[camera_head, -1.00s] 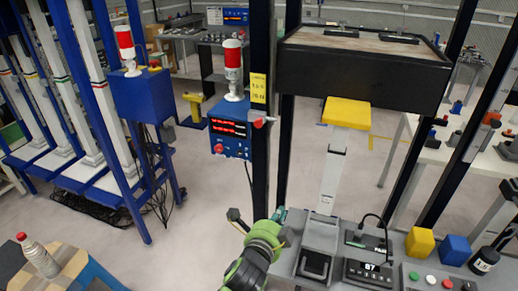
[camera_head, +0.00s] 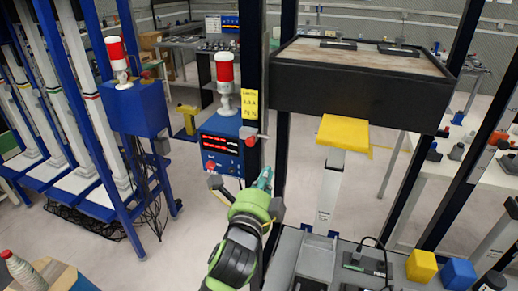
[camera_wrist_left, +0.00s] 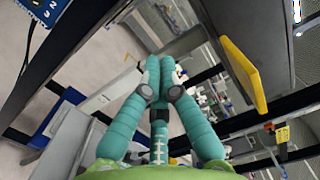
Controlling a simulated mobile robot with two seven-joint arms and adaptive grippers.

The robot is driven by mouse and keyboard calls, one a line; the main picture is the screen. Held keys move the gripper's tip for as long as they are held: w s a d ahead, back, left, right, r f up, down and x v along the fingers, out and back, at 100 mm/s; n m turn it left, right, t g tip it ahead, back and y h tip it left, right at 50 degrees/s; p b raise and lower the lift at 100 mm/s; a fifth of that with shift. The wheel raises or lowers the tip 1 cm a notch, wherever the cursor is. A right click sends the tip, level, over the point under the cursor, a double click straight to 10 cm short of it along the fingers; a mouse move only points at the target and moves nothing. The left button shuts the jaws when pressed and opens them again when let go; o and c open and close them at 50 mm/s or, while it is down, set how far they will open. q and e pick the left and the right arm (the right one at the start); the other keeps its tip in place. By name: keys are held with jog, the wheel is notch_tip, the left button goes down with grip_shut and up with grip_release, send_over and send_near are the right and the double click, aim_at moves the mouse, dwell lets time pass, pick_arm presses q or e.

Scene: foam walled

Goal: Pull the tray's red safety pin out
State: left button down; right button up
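The tray (camera_head: 350,89) is a black-sided box with a brownish top, raised at the back right in the head view. A small red piece (camera_head: 250,140), which looks like the safety pin, sticks out at the dark post just under a yellow label (camera_head: 249,104). A small red spot by a yellow label also shows in the left wrist view (camera_wrist_left: 270,128). My left gripper (camera_head: 265,176) is below the red piece and apart from it. Its teal fingers (camera_wrist_left: 160,64) meet at the tips with nothing visible between them. My right gripper is not in view.
A yellow block (camera_head: 343,131) on a pale column sits under the tray. A blue box (camera_head: 221,147) with red displays and a red-white lamp stands left of the post. A grey bench with yellow (camera_head: 421,266) and blue (camera_head: 458,274) blocks is at front right.

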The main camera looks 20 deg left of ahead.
pick_arm(q)
jog(key=w+a+p, duration=0.3)
jog(key=w+a, duration=0.1)
jog(key=w, duration=0.4)
jog(key=shift+w+r+p, duration=0.2)
jog(key=shift+r+p, duration=0.2)
jog(key=shift+r, duration=0.05)
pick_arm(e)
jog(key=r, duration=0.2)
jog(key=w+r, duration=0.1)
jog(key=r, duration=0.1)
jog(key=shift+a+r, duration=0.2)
